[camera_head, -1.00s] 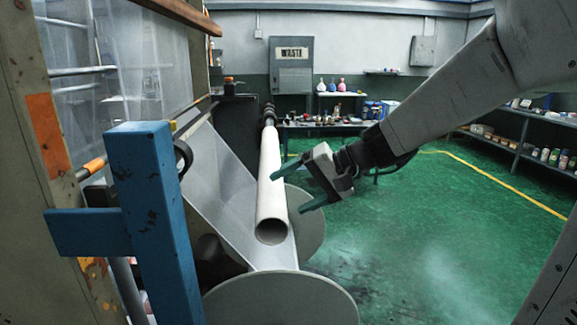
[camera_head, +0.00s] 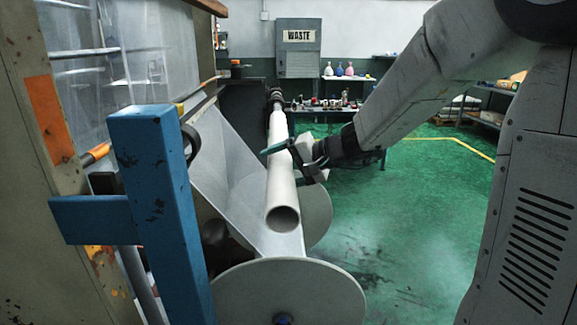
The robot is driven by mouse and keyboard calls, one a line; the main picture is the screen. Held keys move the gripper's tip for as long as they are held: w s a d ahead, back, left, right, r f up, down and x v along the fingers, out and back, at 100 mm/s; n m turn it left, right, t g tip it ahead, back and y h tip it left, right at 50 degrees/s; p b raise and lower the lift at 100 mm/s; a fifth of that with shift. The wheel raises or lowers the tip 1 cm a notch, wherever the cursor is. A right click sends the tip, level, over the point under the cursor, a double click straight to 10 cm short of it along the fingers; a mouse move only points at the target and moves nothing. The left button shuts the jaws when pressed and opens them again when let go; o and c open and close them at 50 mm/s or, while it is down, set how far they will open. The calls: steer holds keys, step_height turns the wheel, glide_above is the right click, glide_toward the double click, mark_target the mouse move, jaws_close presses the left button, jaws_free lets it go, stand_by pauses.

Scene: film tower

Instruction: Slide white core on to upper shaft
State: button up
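The white core (camera_head: 283,190) is a long hollow tube in the head view. It points away from me with its open near end (camera_head: 283,219) toward me. Its far end meets the dark metal upper shaft (camera_head: 275,100) at the back; how far it sits over the shaft I cannot tell. My gripper (camera_head: 287,164) reaches in from the right at the core's middle. Its green fingers are spread apart, one crossing over the core's top and one at its right side. Whether they touch the core is unclear.
A large grey disc (camera_head: 290,298) stands below the core's near end, with a second disc (camera_head: 312,212) behind. Grey film (camera_head: 225,160) slopes on the left. A blue post (camera_head: 155,200) stands close at left. Green floor (camera_head: 420,235) is open at right. A cluttered bench (camera_head: 330,108) is at the back.

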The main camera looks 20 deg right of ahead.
mark_target(287, 136)
steer(key=c, duration=1.5)
steer(key=w+d, duration=0.1)
steer(key=w, duration=0.4)
steer(key=w+d, duration=0.2)
steer(key=w, duration=0.4)
steer(key=w+d, duration=0.2)
steer(key=w, duration=0.4)
steer(key=shift+w+d+r, duration=0.1)
steer(key=shift+d+r, duration=0.1)
steer(key=shift+r, duration=0.05)
steer(key=shift+w+d, duration=0.2)
steer(key=shift+w, duration=0.3)
steer(key=o, duration=1.5)
